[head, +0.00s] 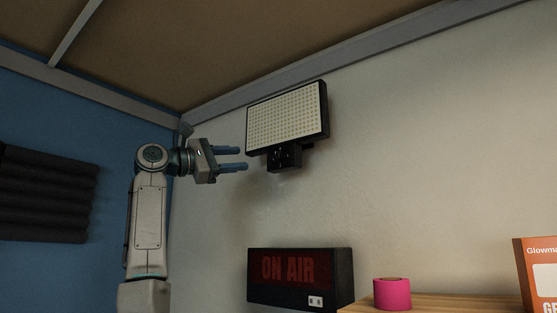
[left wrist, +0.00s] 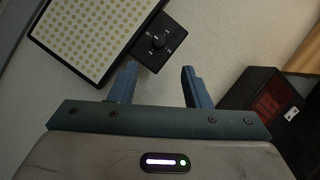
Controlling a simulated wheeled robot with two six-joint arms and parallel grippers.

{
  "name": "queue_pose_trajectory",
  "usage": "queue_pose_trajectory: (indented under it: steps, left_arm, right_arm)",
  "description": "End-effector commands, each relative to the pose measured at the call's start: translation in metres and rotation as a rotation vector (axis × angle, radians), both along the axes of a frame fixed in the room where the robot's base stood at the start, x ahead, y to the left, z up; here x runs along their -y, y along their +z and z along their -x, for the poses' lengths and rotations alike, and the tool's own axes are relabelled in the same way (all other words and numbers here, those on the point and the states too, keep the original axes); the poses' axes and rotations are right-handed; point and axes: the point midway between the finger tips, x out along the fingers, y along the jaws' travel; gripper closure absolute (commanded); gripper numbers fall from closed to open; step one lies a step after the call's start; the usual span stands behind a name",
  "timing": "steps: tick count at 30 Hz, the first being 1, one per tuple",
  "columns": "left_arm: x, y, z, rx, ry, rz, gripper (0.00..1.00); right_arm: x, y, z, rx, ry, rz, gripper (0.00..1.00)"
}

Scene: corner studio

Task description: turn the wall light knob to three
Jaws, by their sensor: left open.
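The wall light (head: 288,117) is a panel of pale dots in a black frame, mounted high on the pale wall. Its small black control box with the knob (head: 285,158) hangs below the panel. In the left wrist view the round black knob (left wrist: 158,41) shows on the box with pale marks around it; the setting is too small to read surely. My left gripper (head: 246,158) is open and empty, its blue fingers pointing right toward the box, apart from the knob. In the left wrist view the knob lies beyond the fingertips. My right gripper is not in view.
A black "ON AIR" sign (head: 299,277) is on the wall below. A pink tape roll (head: 392,293) and an orange box (head: 538,273) stand on a wooden shelf (head: 440,303) at lower right. Dark foam (head: 45,195) hangs on the blue wall. The wall right of the light is clear.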

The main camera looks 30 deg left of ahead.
Motion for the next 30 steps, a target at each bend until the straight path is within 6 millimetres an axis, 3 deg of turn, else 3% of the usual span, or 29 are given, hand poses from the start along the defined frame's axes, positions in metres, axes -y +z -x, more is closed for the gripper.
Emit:
queue_pose_trajectory:
  steps: [3,8,18,30]
  left_arm:
    - [0.006,0.008,-0.009,-0.001,-0.004,0.004,0.57]
    - [0.020,0.016,-0.035,-0.002,-0.004,0.001,0.57]
    - [0.044,0.025,-0.082,-0.001,-0.003,0.001,0.57]
    - [0.048,0.023,-0.091,0.000,-0.001,0.001,0.57]
  right_arm:
    - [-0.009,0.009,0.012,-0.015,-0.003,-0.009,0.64]
    - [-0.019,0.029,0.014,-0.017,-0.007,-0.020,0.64]
    - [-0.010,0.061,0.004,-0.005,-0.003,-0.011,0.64]
    - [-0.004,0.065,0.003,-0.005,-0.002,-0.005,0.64]
